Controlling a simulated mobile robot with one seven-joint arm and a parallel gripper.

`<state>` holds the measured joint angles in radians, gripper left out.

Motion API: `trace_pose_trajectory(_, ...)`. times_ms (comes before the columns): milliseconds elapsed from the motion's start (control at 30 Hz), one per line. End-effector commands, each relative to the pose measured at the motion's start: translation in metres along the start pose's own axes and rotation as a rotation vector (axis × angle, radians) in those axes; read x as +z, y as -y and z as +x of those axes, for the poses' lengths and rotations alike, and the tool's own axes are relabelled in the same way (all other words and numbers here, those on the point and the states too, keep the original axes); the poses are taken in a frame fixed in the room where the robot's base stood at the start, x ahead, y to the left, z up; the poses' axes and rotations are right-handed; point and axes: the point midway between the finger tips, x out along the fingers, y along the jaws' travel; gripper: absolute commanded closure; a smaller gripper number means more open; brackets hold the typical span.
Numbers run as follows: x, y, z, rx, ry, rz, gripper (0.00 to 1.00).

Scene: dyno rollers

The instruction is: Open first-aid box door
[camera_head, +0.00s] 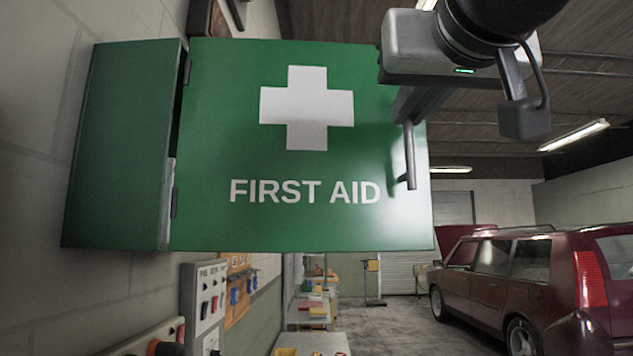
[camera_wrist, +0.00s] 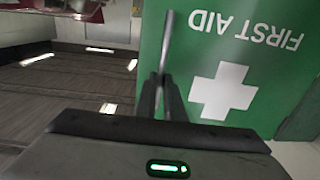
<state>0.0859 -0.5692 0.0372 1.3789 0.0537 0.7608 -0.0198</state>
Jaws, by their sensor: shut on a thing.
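The green first-aid box (camera_head: 120,150) is fixed to the wall at the left in the head view. Its green door (camera_head: 250,215), with a white cross and the words FIRST AID, stands swung out from the box on its hinged left edge. A metal bar handle (camera_head: 409,155) is on the door's right side. My gripper (camera_head: 404,115) is shut on the handle's upper part. The wrist view shows the fingers closed around the handle (camera_wrist: 167,42), beside the upside-down door (camera_wrist: 265,75). The box's inside is mostly hidden behind the door.
A dark red car (camera_head: 530,270) stands at the right. Grey and orange wall panels (camera_head: 205,295) with switches and tools hang below the box. Shelves with coloured items (camera_head: 315,310) line the left wall. The floor (camera_head: 400,325) between shelves and car is clear.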

Motion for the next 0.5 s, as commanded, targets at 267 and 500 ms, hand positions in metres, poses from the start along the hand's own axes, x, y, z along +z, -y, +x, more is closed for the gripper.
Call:
trace_pose_trajectory(267,0.0006,0.0023,0.0005,-0.005,0.002,0.002,0.73)
trace_pose_trajectory(500,0.0001,0.0014,-0.0008,-0.003,0.000,0.001,0.73)
